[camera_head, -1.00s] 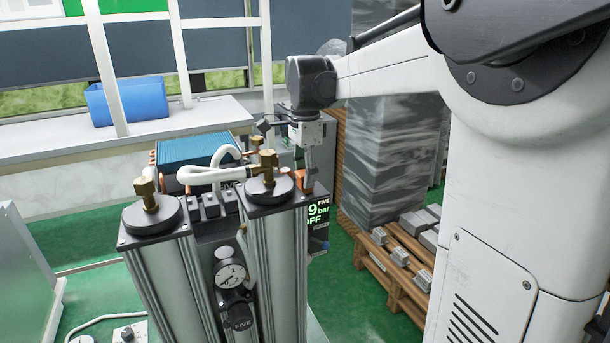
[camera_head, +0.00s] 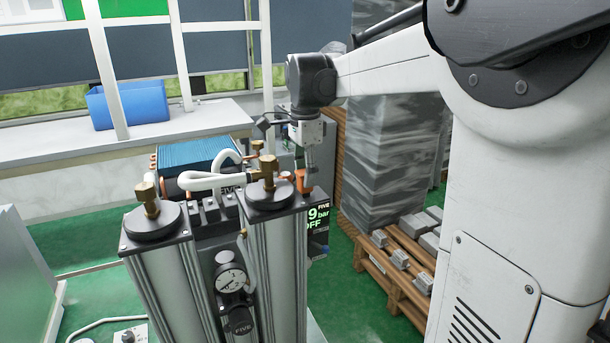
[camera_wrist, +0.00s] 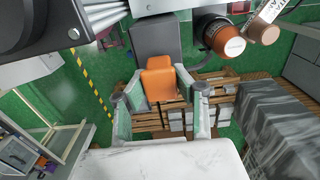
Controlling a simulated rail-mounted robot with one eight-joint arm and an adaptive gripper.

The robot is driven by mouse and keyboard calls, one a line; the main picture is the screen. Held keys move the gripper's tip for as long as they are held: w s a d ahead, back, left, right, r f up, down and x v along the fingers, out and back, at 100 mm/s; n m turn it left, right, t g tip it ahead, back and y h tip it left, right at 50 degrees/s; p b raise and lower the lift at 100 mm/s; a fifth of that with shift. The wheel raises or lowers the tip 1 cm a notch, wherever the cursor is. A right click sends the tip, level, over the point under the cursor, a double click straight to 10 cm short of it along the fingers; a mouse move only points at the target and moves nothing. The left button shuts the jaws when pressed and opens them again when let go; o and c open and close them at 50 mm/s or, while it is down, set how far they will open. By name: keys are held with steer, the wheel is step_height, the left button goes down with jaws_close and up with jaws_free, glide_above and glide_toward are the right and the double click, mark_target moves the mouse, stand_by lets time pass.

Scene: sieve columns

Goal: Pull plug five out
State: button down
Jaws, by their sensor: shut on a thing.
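My gripper (camera_head: 307,172) reaches down behind the right column of the twin-column unit marked FIVE. In the wrist view, my gripper (camera_wrist: 160,94) has one fingertip on each side of an orange block-shaped plug (camera_wrist: 160,79) and is shut on it. The orange plug also shows in the head view (camera_head: 304,184), at the gripper's tip, just above the display (camera_head: 318,219) that reads FIVE, 9 bar, OFF. A dark grey box (camera_wrist: 155,38) lies directly beyond the plug in the wrist view. I cannot tell whether the plug still touches its seat.
The right column's cap with a brass fitting (camera_head: 268,186) stands close left of my gripper. A pressure gauge (camera_head: 230,281) sits between the columns. A blue finned unit (camera_head: 198,158) is behind. A pallet (camera_head: 378,262) with grey blocks stands right; green floor is open between.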

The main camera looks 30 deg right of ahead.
steer(key=shift+r+p, duration=0.35)
steer(key=shift+r, duration=0.35)
steer(key=c, duration=1.3)
jaws_free()
step_height(320, 180, up, 12)
